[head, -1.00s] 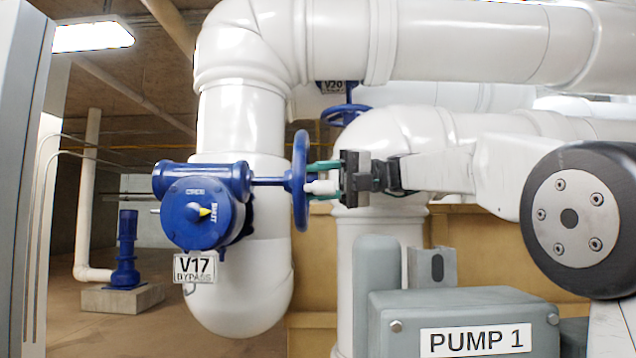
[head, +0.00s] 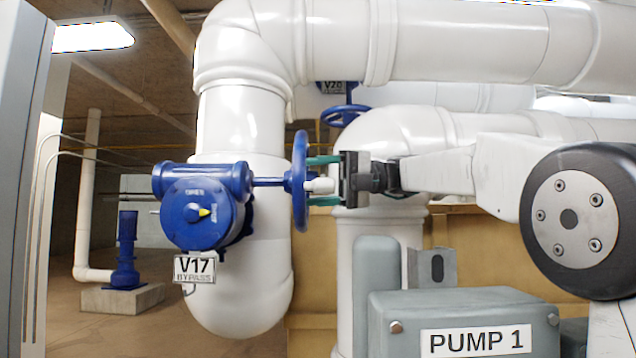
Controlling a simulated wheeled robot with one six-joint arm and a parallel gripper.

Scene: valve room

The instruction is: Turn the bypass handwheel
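The blue bypass handwheel (head: 300,181) stands edge-on at the right of a blue gearbox (head: 203,200), joined to it by a short shaft. A plate marked V17 BYPASS (head: 195,269) hangs below the gearbox. A yellow pointer (head: 204,212) on the gearbox dial points right; the dial lettering is blurred. A white handle (head: 320,186) sticks out from the wheel toward my gripper (head: 322,181). My teal fingers reach the wheel's right side, one above and one below the handle. Gaps show between the fingers and the handle. The fingertips' contact with the rim cannot be told.
Large white pipes (head: 245,120) run behind and above the wheel. A smaller blue handwheel (head: 346,115) with a V20 plate is behind. A grey PUMP 1 box (head: 465,325) stands below my arm. A grey panel (head: 22,150) bounds the left edge.

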